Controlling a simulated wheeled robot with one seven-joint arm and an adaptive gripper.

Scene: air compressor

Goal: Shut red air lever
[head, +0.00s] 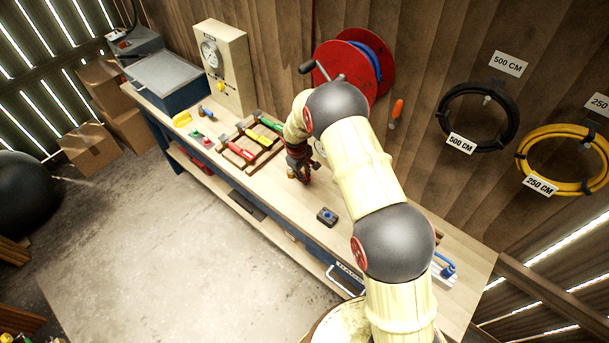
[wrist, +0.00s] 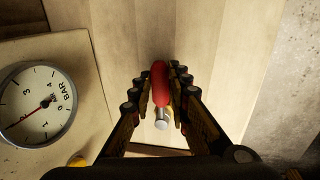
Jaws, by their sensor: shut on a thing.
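In the wrist view a red lever (wrist: 160,84) with a rounded red grip and a silver metal end stands between the two fingers of my gripper (wrist: 161,75), which is shut on it. In the head view my gripper (head: 299,174) points down low over the workbench, right of the tool rack. The lever itself cannot be made out in that view, as the gripper and arm cover that spot. A round pressure gauge (wrist: 38,104) marked BAR, with a red needle, is left of the gripper in the wrist view.
A wooden rack (head: 232,163) with red, yellow and green handled tools lies left of my gripper on the workbench (head: 300,217). A small dark block with a blue top (head: 327,216) lies in front. A red hose reel (head: 341,62) is behind the arm.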

